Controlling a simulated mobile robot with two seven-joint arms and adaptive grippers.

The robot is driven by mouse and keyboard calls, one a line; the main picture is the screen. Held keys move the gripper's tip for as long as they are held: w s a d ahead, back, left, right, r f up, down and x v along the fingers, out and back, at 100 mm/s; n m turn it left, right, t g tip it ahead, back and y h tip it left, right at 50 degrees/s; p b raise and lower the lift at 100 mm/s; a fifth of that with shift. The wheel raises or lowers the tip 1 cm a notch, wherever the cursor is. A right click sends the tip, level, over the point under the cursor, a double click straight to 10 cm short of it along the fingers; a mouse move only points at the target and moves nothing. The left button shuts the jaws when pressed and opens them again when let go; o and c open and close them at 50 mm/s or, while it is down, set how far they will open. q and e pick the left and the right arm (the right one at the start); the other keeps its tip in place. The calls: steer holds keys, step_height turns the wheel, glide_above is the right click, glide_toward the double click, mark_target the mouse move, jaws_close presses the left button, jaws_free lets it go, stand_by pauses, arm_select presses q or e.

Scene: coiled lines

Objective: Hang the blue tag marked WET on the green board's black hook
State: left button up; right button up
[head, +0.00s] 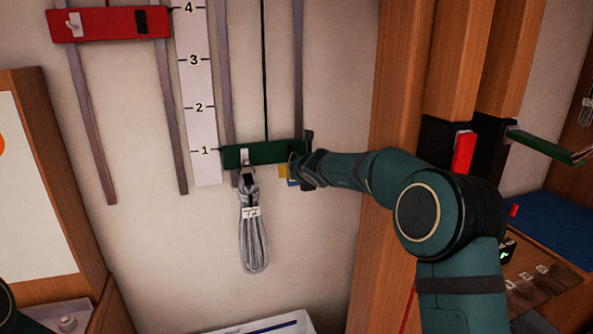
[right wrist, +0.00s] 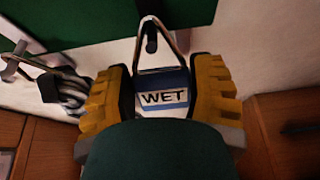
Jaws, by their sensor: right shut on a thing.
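The blue tag marked WET (right wrist: 163,97) is between the yellow-padded fingers of my right gripper (right wrist: 162,88), which is shut on it. The tag's metal wire loop (right wrist: 171,36) points up toward the green board (right wrist: 85,18). The black hook (right wrist: 151,40) shows within the loop's outline in the right wrist view; I cannot tell whether the loop rests on it. In the head view my right gripper (head: 291,172) is at the right end of the green board (head: 268,153) and covers the black hook there. My left gripper is out of view.
A grey coiled line (head: 253,230) hangs from the green board's pale hook (head: 244,156), left of my right gripper. A red board (head: 108,24) is higher at the left, beside a numbered white scale (head: 202,120). A wooden post (head: 395,90) stands to the right.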

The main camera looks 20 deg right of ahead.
steer(key=o, duration=1.2)
steer(key=shift+c, duration=0.2)
steer(key=shift+s, duration=0.1)
